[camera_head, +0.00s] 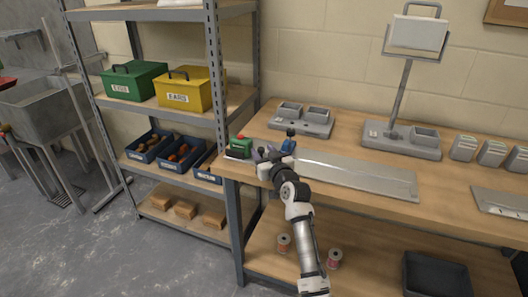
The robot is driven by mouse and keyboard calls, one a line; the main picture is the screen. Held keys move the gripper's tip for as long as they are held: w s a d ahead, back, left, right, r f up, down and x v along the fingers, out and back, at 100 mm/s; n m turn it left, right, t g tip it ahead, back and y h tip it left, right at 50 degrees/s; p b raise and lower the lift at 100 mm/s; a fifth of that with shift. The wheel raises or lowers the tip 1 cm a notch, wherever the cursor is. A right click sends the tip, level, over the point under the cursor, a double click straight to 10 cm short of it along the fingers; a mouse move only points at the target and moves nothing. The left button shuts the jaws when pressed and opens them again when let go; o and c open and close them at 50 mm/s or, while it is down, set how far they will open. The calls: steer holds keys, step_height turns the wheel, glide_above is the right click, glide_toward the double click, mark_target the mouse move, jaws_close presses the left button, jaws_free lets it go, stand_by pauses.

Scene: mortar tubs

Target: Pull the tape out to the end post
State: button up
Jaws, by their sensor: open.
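My gripper (263,156) is at the left end of the workbench, small in the view; it is open. A small green item (241,146), which may be the tape's case, sits just left of it at the bench's left edge. A small blue piece with a dark knob (288,142) stands just right of my gripper. A long flat metal plate (360,174) runs right from there along the bench. My arm hides part of this spot. I cannot make out the tape's free end or say which piece is the end post.
A grey stand (402,138) and a grey two-cup tray (301,120) are at the back of the workbench (440,194). A shelf rack at left holds a green box (134,80) and a yellow box (184,90). Spools and a black bin (436,275) sit below.

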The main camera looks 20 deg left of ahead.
jaws_close()
stand_by(0.3)
